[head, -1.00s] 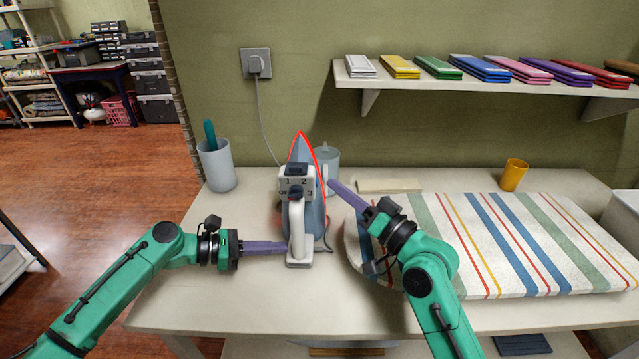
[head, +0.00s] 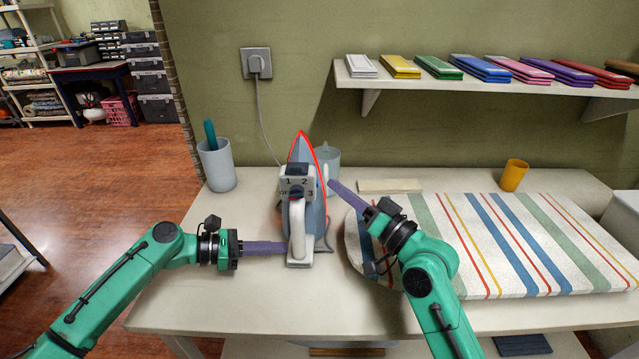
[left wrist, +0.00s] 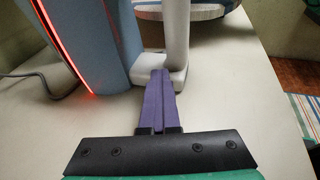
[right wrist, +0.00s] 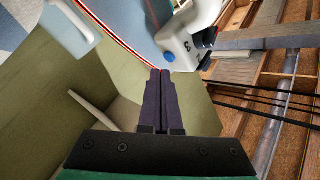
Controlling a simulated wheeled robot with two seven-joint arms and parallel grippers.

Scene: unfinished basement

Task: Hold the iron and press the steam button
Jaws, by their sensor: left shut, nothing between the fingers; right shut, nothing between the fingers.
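The iron (head: 313,222) stands upright on the table, its soleplate edge glowing red. Its white handle (head: 297,232) faces me, with a numbered dial (head: 296,192) above it. A small blue button (right wrist: 169,57) shows on its white housing in the right wrist view. My left gripper (head: 284,247) is shut and empty, its tips at the low end of the handle; the left wrist view shows them close to the white base (left wrist: 174,78), contact unclear. My right gripper (head: 332,183) is shut and empty, its tips right of the iron's upper part and just short of the button.
A striped ironing board (head: 480,250) fills the right of the table. A holder cup (head: 217,168) stands at left, a yellow cup (head: 513,175) at back right. The iron's cord runs to a wall socket (head: 256,63). The table's front left is clear.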

